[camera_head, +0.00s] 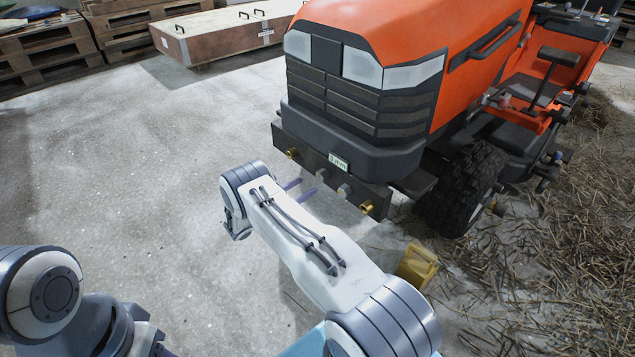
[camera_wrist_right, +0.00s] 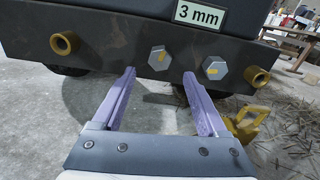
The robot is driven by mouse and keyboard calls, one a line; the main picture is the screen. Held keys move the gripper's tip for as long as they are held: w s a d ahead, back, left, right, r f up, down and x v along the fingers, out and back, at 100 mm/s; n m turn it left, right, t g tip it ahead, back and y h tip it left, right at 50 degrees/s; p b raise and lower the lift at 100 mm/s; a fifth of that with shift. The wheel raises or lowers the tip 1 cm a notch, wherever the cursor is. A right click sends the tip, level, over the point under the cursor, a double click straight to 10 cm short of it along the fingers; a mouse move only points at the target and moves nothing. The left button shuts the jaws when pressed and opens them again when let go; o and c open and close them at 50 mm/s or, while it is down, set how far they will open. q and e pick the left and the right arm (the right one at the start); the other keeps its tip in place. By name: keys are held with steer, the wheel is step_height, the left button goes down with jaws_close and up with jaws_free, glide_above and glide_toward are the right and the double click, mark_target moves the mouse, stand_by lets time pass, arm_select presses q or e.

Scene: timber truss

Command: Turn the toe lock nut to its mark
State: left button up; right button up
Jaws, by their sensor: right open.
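Two grey hex heads sit on the dark front bar (camera_head: 330,170) of the orange tractor. In the right wrist view, the left hex head (camera_wrist_right: 158,60) carries a slanted yellow mark. The right hex head (camera_wrist_right: 215,68) carries a flatter yellow mark; it also shows in the head view (camera_head: 344,191). I cannot tell which is the toe lock nut. My right gripper (camera_wrist_right: 159,74) is open and empty, its purple fingers pointing at the bar. Its tips appear on either side of the left hex head, just below it; contact is not visible. The right gripper also shows in the head view (camera_head: 300,190). My left gripper is out of view.
Brass fittings (camera_wrist_right: 64,43) (camera_wrist_right: 257,77) stick out near the bar's ends. A "3 mm" plate (camera_head: 338,161) sits above the bar. A yellow block (camera_head: 417,265) stands on the floor by the front wheel (camera_head: 463,190). Straw lies right; the concrete floor left is clear.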

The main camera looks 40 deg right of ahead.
mark_target(319, 178)
steer(key=d, duration=0.2)
steer(key=d+b, duration=0.2)
steer(key=d, duration=0.1)
steer(key=shift+w+d+f, duration=0.15)
steer(key=shift+w+d, duration=0.1)
steer(key=shift+d, duration=0.65)
jaws_close()
